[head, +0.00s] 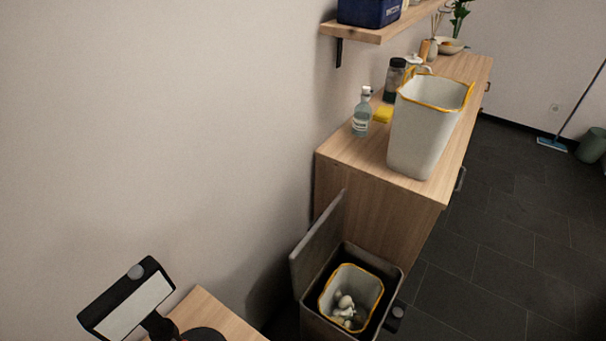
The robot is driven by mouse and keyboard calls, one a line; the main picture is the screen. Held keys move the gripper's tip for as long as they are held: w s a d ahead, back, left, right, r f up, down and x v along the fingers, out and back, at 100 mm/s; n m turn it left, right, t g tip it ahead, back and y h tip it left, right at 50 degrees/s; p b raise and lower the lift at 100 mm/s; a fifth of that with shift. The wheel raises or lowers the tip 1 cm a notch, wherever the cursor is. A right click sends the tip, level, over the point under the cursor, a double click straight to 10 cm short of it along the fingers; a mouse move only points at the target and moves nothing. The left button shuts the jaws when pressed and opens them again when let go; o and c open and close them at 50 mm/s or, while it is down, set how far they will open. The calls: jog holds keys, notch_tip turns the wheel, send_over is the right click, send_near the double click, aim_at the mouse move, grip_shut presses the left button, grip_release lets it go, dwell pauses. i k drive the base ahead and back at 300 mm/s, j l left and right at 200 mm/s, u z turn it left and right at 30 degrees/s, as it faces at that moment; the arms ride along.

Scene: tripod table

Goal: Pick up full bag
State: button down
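A white bag with a yellow-orange rim (326,299) lines the dark open bin on the floor at the bottom of the head view. Crumpled pale waste (345,309) lies inside it. A second tall white bag or liner (424,134), with a yellow-orange rim and raised loops, stands upright on the wooden cabinet. No contents show in its mouth. My gripper is not in view.
The bin (393,283) has its lid (318,238) raised on the left, near the wall. The cabinet (370,186) carries a bottle (361,117), a yellow sponge (383,115) and a dark jar (393,82). A black device with a pale panel (137,305) is bottom left.

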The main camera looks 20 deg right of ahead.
aim_at(350, 299)
jog(key=k+z, duration=0.2)
jog(key=k, duration=0.2)
jog(key=i+l+u, duration=0.3)
jog(key=l, duration=0.5)
jog(key=l+u, duration=0.3)
jog(key=l, duration=0.45)
jog(key=i+l+u, duration=0.1)
jog(key=l+u, duration=0.2)
jog(key=l, duration=0.6)
